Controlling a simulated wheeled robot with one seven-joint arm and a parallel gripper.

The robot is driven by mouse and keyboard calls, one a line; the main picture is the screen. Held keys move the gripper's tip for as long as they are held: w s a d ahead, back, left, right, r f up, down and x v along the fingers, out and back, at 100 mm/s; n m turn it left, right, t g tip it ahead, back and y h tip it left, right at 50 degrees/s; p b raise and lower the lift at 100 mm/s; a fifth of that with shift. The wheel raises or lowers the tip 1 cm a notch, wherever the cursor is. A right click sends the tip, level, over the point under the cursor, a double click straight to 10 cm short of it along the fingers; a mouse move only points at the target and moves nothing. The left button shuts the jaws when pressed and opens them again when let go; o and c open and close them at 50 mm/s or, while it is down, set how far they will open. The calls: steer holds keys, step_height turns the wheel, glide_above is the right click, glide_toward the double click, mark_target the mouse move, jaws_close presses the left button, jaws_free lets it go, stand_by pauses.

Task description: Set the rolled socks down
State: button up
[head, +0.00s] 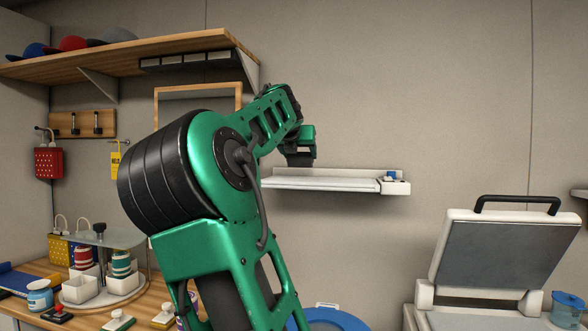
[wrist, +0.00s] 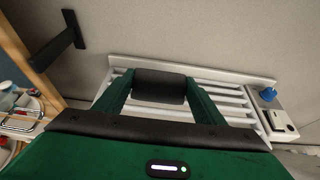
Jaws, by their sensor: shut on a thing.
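My gripper (head: 304,138) is shut on the dark grey rolled socks (wrist: 159,85). In the wrist view the roll sits between the two green fingers. In the head view the socks (head: 301,158) show as a dark block under the gripper. A white slatted wall shelf (wrist: 235,104) lies behind and below the socks in the wrist view. In the head view this shelf (head: 325,184) is just below the gripper, its left end hidden by my arm. I cannot tell whether the socks touch it.
A small ledge (head: 396,188) with a blue item joins the shelf's right end. A wooden shelf (head: 130,56) with caps hangs at upper left. A cluttered wooden counter (head: 85,318) is at lower left. A heat press (head: 500,250) stands at right. The visible shelf slats are bare.

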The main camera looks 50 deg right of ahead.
mark_target(299, 164)
steer(key=shift+f, duration=1.95)
steer(key=shift+f, duration=0.1)
steer(key=o, duration=1)
steer(key=shift+a, duration=0.15)
steer(key=v, duration=1.2)
